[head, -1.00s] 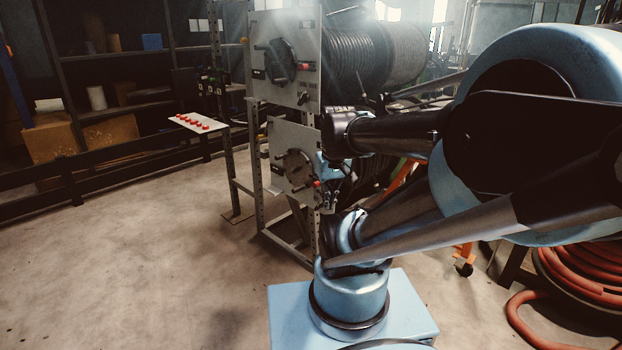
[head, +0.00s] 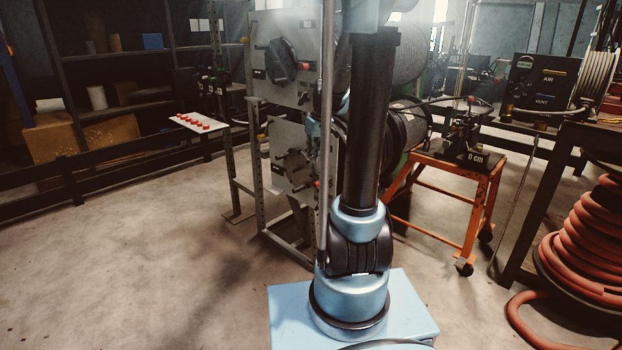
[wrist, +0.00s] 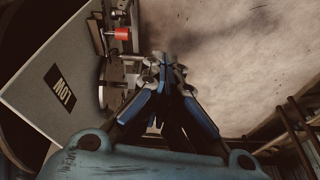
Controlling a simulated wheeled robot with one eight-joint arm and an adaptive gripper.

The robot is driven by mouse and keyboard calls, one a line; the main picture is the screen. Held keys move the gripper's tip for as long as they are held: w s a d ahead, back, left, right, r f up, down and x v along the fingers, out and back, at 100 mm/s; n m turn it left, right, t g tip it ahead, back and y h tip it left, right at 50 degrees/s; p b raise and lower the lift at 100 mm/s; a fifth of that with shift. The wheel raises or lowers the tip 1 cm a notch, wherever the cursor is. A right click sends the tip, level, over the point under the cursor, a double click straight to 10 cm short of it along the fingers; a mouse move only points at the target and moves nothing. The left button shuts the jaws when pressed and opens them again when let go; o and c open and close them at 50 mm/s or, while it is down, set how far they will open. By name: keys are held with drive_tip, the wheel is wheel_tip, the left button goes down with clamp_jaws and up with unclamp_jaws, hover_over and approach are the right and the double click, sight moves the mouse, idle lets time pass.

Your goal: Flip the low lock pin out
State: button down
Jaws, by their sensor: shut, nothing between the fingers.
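The low panel (wrist: 48,75), grey with a black label (wrist: 60,90), fills the left of the wrist view. A red-ended piece (wrist: 121,33), perhaps the low lock pin, sticks out from its edge, with metal parts below it. My gripper (wrist: 165,62) is shut and empty, just right of these metal parts; I cannot tell if it touches them. In the head view the low panel (head: 282,142) stands under the upper one, with a red end (head: 316,184) at its right side.
The upper panel (head: 283,25) carries a similar round hub and red end. An orange cart (head: 458,178) stands right of my arm, near a red hose coil (head: 590,235). A small table with red buttons (head: 198,122) is at left. The floor at front left is clear.

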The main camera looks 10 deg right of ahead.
drive_tip(key=w+f+n, duration=0.1)
drive_tip(key=w+f, duration=0.2)
drive_tip(key=w, duration=0.3)
drive_tip(key=w+d+f, duration=0.1)
drive_tip(key=w+f, duration=0.1)
drive_tip(key=w, duration=0.4)
drive_tip(key=shift+w+f+n+y, duration=0.25)
drive_tip(key=shift+f+n+y, duration=0.05)
drive_tip(key=shift+f+n, duration=0.1)
drive_tip(key=shift+f, duration=0.1)
drive_tip(key=x, duration=1)
drive_tip(key=shift+s+d, duration=1.2)
drive_tip(key=shift+s, duration=0.3)
drive_tip(key=shift+d, duration=0.1)
